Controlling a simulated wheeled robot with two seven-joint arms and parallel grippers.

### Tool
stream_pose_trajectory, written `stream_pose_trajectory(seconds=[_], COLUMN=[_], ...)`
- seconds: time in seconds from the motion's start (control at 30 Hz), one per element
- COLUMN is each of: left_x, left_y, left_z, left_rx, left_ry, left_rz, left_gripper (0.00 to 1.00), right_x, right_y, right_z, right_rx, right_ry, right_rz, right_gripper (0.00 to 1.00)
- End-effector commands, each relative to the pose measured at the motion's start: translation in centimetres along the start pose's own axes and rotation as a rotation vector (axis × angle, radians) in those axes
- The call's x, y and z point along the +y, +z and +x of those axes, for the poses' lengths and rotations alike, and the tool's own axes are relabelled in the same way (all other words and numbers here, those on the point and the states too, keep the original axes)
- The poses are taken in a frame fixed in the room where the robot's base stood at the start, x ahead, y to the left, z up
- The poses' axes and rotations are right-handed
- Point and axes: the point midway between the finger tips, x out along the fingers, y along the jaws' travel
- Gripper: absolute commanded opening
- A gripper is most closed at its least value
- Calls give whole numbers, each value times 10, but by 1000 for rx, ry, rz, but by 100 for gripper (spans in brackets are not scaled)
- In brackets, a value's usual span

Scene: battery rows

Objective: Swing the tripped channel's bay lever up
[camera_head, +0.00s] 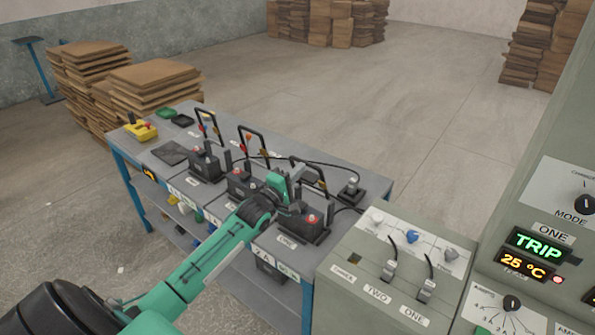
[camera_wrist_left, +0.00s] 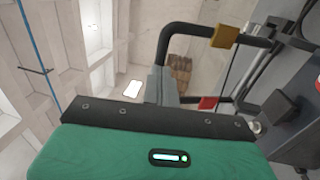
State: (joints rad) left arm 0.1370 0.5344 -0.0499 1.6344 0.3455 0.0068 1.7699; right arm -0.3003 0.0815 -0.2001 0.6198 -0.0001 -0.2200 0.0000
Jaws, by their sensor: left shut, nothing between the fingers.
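The panel display (camera_head: 540,243) reads TRIP beneath a label ONE. The nearest bay on the bench is labelled ONE; its battery block (camera_head: 308,226) has a red knob. Its black bay lever (camera_head: 321,178) is a bent handle just behind my left gripper (camera_head: 290,178), which partly hides it. In the left wrist view the lever (camera_wrist_left: 183,27) carries a yellow tag and a red tag. My left gripper's shut fingers (camera_wrist_left: 160,86) are empty and overlap the lever's left end; touching or not, I cannot tell. My right gripper is out of view.
Two other bays with upright black levers (camera_head: 208,122) (camera_head: 252,137) stand further along the grey bench. A switch box (camera_head: 372,290) with plugs labelled ONE and TWO is at the right end. A yellow box (camera_head: 140,131) sits at the far left end. Cardboard stacks stand beyond.

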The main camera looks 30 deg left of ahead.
Motion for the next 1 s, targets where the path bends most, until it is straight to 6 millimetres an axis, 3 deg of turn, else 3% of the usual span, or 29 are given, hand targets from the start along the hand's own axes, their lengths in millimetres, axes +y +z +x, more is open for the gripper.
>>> stream_pose_trajectory(seconds=[0.23, 0.7, 1.0], left_x=[3, 15, 12], left_y=[0, 0, 0], left_z=[2, 33, 37], left_rx=[1, 1, 0], left_ry=[-9, -198, -229], left_rz=[0, 0, 0], left_gripper=[0, 0, 0], right_x=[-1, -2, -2], right_y=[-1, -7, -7], right_z=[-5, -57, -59], right_rx=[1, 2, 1], right_ry=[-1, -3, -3], right_rz=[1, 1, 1], right_gripper=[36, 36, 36])
